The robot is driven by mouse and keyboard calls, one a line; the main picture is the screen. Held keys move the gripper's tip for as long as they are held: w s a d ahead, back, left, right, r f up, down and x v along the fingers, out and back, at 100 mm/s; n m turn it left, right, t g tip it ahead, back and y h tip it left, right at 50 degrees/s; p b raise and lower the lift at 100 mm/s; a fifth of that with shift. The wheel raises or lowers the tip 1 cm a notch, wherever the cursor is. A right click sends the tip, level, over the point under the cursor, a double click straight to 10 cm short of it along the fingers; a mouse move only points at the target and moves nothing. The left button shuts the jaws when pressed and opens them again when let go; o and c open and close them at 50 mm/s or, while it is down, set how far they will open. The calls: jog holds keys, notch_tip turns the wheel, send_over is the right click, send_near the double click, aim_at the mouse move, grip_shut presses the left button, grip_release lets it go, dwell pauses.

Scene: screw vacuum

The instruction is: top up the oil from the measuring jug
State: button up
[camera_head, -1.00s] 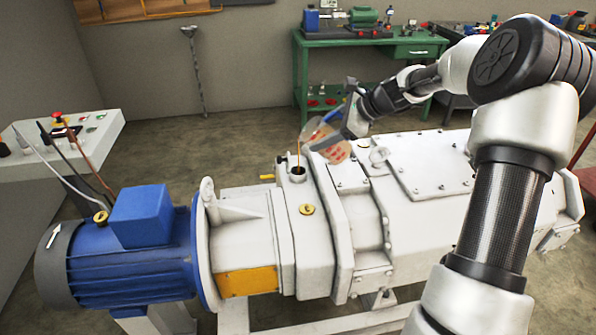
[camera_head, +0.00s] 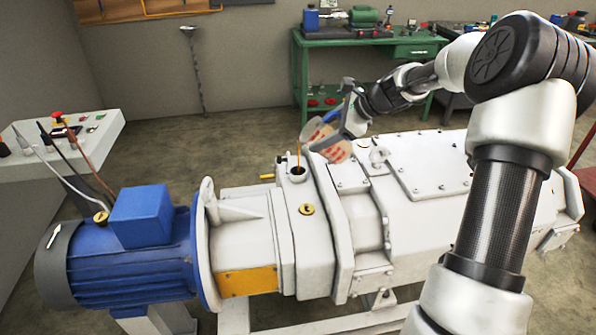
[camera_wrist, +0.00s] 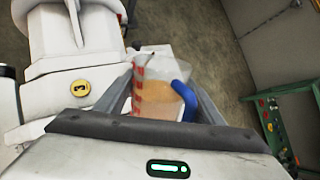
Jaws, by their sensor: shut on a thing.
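The clear measuring jug (camera_head: 318,134) has red markings and a blue handle. It is tilted over the white pump housing (camera_head: 335,215), and a thin amber stream of oil (camera_head: 298,155) falls from its lip into the open round filler port (camera_head: 297,172). My gripper (camera_head: 342,127) is shut on the jug, above and to the right of the port. In the wrist view the jug (camera_wrist: 158,92) sits between my two fingers with amber oil inside and its blue handle to the right. The oil level inside the pump is hidden.
The blue motor (camera_head: 140,230) is at the left end of the pump. A control box (camera_head: 75,140) with a red button stands at the far left. A green workbench (camera_head: 370,50) is behind; the floor between is clear.

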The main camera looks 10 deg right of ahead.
jog(key=shift+w+a+f+n+g+h+p, duration=0.1)
jog(key=shift+a+f+n+g+h+p, duration=0.1)
jog(key=shift+h, duration=0.35)
jog(key=shift+a+f+n+g+h+p, duration=0.1)
jog(key=shift+f+h, duration=0.05)
jog(key=shift+h, duration=0.4)
dwell(6.9)
